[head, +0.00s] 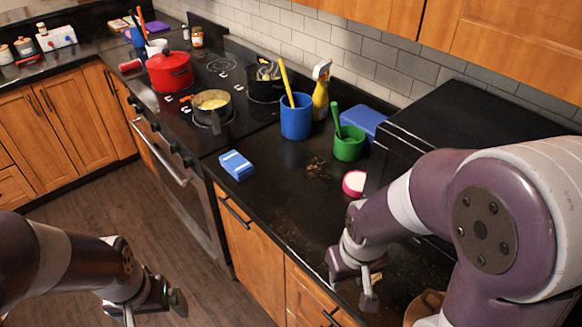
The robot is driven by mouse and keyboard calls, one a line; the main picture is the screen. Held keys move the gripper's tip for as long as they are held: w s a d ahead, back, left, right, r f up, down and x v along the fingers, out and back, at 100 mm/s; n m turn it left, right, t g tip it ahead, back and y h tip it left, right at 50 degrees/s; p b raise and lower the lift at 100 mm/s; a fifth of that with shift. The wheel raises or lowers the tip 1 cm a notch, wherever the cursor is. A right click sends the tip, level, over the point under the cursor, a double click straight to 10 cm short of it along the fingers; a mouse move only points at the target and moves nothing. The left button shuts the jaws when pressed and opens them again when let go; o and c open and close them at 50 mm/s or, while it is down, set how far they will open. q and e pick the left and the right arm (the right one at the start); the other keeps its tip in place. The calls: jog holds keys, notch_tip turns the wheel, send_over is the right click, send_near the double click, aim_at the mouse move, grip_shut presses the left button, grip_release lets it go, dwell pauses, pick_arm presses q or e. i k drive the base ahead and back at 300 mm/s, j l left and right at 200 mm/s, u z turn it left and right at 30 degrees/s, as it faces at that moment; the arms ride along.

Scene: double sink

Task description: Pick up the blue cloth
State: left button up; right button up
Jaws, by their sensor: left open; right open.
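A small blue block-like item with a pale marking, which may be the folded blue cloth (236,165), lies on the black counter (280,190) near its front edge, left of centre. Nothing touches it. My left gripper (154,306) is open and empty at the lower left, over the floor in front of the cabinets and well short of the blue item. My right gripper (354,288) is open and empty at the counter's front edge, to the right of and nearer than the blue item. My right arm hides part of the counter at the right.
Behind the blue item stand a blue cup (296,118) with a yellow utensil, a spray bottle (320,98), a green cup (349,145) and a blue box (364,121). A pink-rimmed white item (354,184) lies to the right. The stove (215,75) holds several pots.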

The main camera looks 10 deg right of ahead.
aim_at(239, 169)
jog(key=i+j+z, duration=0.25)
jog(key=z, duration=0.2)
jog(key=i+j+z, duration=0.3)
jog(key=z, duration=0.15)
jog(key=i+j+z, duration=0.2)
jog(key=j+z, duration=0.25)
jog(key=j, duration=0.1)
